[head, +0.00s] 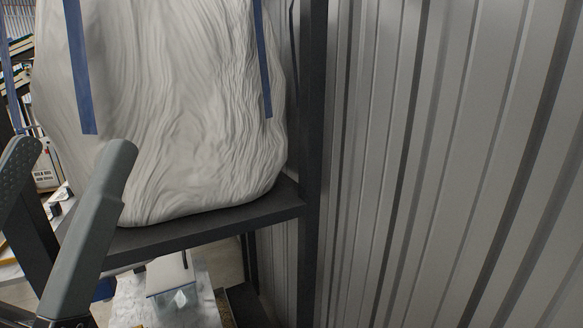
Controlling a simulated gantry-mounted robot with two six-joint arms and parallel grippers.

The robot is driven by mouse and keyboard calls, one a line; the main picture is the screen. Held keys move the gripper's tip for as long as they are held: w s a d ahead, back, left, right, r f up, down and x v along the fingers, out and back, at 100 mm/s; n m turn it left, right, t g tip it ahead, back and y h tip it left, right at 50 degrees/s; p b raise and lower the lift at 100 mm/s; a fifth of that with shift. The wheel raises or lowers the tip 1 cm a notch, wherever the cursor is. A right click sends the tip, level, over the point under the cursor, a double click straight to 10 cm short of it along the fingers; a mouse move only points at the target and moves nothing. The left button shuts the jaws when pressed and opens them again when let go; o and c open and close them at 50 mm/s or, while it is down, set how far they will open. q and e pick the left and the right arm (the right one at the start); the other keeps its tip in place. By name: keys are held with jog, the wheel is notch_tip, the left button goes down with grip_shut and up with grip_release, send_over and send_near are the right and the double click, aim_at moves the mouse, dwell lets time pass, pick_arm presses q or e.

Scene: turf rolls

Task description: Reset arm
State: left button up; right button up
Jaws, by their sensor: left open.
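My left gripper (68,172) shows at the lower left of the head view. Its two dark grey fingers point up and stand well apart, with no object seen between them. The right finger covers part of a large pale, wrinkled bag (190,120) with blue straps. The bag stands on a dark shelf (205,232). I cannot tell whether the finger touches it. My right gripper is not in the view. No turf roll can be made out.
A dark upright post (312,150) stands at the shelf's right end. A grey corrugated wall (450,160) fills the right side. Below the shelf are a pale wrapped thing and a clear-looking container (175,278). Cluttered shelving (22,60) shows at the far left.

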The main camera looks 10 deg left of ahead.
pick_arm(q)
notch_tip(320, 180, up, 45)
jog(key=p, duration=4.1)
pick_arm(e)
notch_tip(320, 180, up, 45)
